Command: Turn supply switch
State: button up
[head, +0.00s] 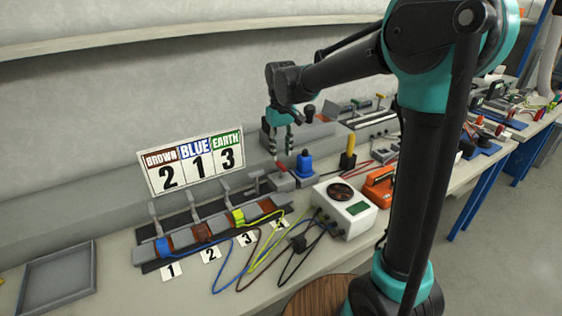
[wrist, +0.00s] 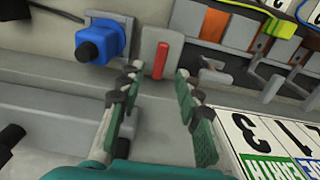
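The supply switch looks to be the grey box with a red handle (wrist: 161,59), at the upper middle of the wrist view. In the head view the same grey box with its red lever (head: 281,181) stands on the bench, just below my gripper (head: 281,148). In the wrist view my gripper (wrist: 156,76) is open and empty, its two fingers apart on either side of the line to the red handle. The fingertips appear short of the switch, with nothing between them. The switch's lower sides are partly hidden by the fingers.
A blue plug-like block with a black knob (wrist: 98,42) stands beside the switch. A row of clamps with coloured blocks (head: 200,234) and wires lies left of it. A number sign (head: 190,161) leans on the wall. A white meter box (head: 345,208) stands to the right.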

aim_at(281, 164)
jog(key=shift+f, duration=2.2)
grip_shut()
